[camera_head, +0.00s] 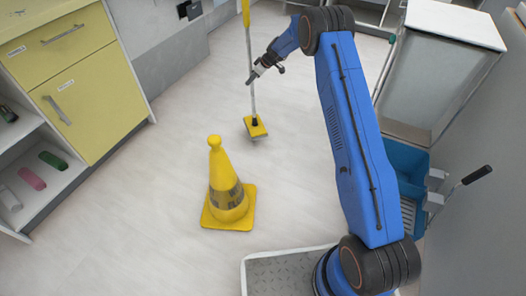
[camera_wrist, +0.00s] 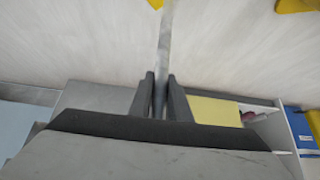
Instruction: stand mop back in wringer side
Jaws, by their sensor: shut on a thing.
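The mop (camera_head: 251,62) is upright on the open floor, with a pale pole, a yellow upper end and a flat yellow head (camera_head: 256,127). The head is on or just above the floor; I cannot tell which. My gripper (camera_head: 251,79) is shut on the pole partway up. In the wrist view the grey pole (camera_wrist: 165,40) runs between the fingers (camera_wrist: 160,95). The blue wringer bucket (camera_head: 408,158) stands at the right, partly hidden behind my arm. Its wringer side (camera_head: 408,213) is ribbed, and a black-gripped lever (camera_head: 478,175) sticks out to the right.
A yellow cone (camera_head: 228,190) stands on the floor in front of the mop. A yellow-fronted cabinet (camera_head: 85,95) with open shelves is at the left. A white-lidded bin or cart (camera_head: 440,65) stands behind the bucket. The floor between cabinet and cone is clear.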

